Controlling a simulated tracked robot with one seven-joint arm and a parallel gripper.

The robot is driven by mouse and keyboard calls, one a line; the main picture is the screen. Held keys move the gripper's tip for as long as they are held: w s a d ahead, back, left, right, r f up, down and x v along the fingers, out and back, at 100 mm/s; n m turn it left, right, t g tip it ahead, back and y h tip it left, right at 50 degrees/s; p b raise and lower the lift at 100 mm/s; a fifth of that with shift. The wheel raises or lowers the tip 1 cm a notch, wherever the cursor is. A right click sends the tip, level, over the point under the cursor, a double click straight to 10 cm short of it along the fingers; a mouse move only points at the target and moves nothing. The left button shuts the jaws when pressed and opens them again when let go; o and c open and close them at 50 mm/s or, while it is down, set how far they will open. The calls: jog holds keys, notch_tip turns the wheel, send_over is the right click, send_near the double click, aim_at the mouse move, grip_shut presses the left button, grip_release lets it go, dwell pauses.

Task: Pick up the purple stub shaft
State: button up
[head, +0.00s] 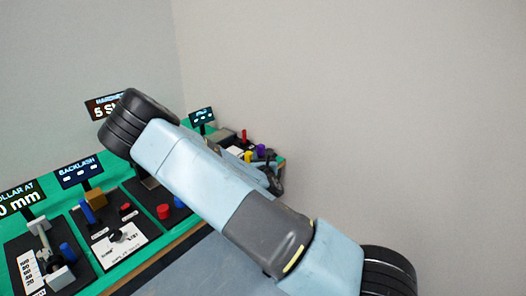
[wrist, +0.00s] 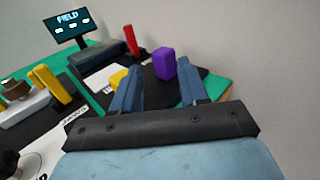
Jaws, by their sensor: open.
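The purple stub shaft (wrist: 164,63) stands upright on a dark board at the far right of the bench. It looks like a short block and also shows small in the head view (head: 261,149). My gripper (wrist: 156,68) is open in the wrist view. Its two blue fingers point toward the purple piece, which appears between and beyond their tips. Nothing is held between the fingers. Whether the tips are level with the piece cannot be told. In the head view my arm hides much of the bench, and the gripper end shows only partly.
A yellow piece (wrist: 118,79) is beside the left finger, and a red upright piece (wrist: 131,40) stands behind it. A FIELD display (wrist: 67,26) stands at the back left. A taller yellow piece (wrist: 53,84) is farther left. The green bench edge (wrist: 217,88) is close on the right.

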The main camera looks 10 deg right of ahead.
aim_at(261, 147)
jog(key=shift+w+d+f, duration=0.1)
jog(key=shift+w+d, duration=0.1)
jog(key=shift+w, duration=0.8)
jog(key=shift+w+d+r, duration=0.1)
jog(key=shift+w+d, duration=0.1)
jog(key=shift+w, duration=0.75)
jog(key=shift+w+d+f, duration=0.1)
jog(key=shift+w+d, duration=0.1)
jog(key=shift+w, duration=0.8)
jog(key=shift+w+a, duration=0.1)
grip_shut()
jog(key=shift+r, duration=0.2)
